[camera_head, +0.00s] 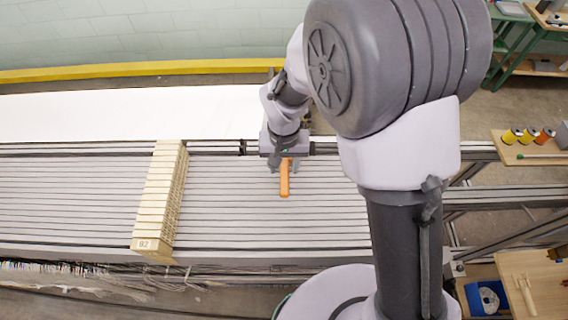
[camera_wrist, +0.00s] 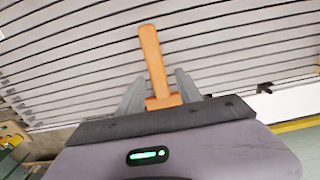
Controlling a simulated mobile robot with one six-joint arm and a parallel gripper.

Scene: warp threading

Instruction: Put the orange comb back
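The orange comb (camera_head: 284,180) is at my gripper (camera_head: 284,170), above the right part of the grey slatted bed (camera_head: 225,200). In the wrist view the comb (camera_wrist: 153,58) has a long straight body and a wider end. The long part points away from the palm, past the fingertips. Whether its far end touches the slats cannot be told.
A white flat surface (camera_head: 130,115) lies behind. At right are a shelf with colored spools (camera_head: 528,137), a blue bin (camera_head: 487,298) and a wooden table (camera_head: 535,285).

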